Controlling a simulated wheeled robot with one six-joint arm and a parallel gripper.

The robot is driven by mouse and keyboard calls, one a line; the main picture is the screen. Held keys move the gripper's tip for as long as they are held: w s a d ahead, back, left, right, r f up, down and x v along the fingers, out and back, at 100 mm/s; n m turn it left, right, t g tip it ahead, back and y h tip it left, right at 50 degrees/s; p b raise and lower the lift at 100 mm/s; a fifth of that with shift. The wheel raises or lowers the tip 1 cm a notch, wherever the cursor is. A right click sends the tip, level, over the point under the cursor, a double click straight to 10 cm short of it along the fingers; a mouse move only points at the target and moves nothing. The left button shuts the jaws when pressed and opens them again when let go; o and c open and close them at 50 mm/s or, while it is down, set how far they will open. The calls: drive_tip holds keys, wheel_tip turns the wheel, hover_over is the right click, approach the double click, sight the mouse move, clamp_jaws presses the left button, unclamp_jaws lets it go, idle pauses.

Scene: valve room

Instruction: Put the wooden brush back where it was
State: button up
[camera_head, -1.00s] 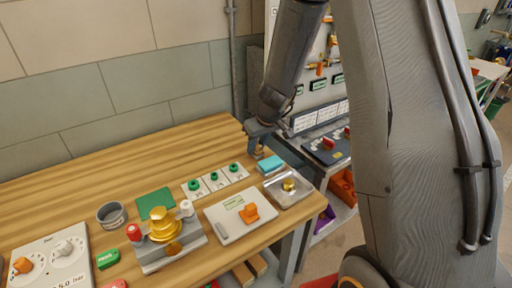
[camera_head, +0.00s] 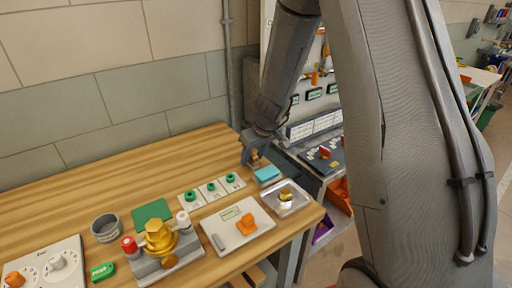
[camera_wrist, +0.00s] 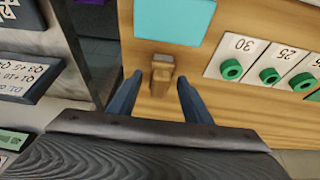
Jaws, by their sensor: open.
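The wooden brush (camera_wrist: 162,70) is a small brown piece seen in the wrist view, at the wooden bench's edge beside the turquoise block (camera_wrist: 172,20). My gripper (camera_wrist: 160,82) is open, with its two blue-grey fingers apart on either side of the brush. I cannot tell whether they touch it. In the head view my gripper (camera_head: 252,151) is low at the bench's back right corner, and the brush (camera_head: 256,158) shows only partly below it.
The turquoise block (camera_head: 267,174) lies close by, next to a metal tray (camera_head: 286,199) with a brass part. Three white cards with green rings (camera_head: 212,187) lie to the left. A grey cup (camera_head: 106,228) and brass valve (camera_head: 160,238) stand farther left. A second bench (camera_head: 314,171) is to the right.

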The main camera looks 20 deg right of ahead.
drive_tip(key=b+v, duration=0.1)
drive_tip(key=v, duration=1.1)
drive_tip(key=s+f+m+g, duration=0.1)
drive_tip(key=s, duration=0.9)
drive_tip(key=s+a+f+m+g+h, duration=0.1)
drive_tip(key=s+f+m, duration=0.1)
drive_tip(key=s, duration=0.8)
drive_tip(key=shift+s+a+f+m+g, duration=0.15)
drive_tip(key=shift+s+a+m+g, duration=0.15)
drive_tip(key=shift+g, duration=0.1)
drive_tip(key=shift+f, duration=0.35)
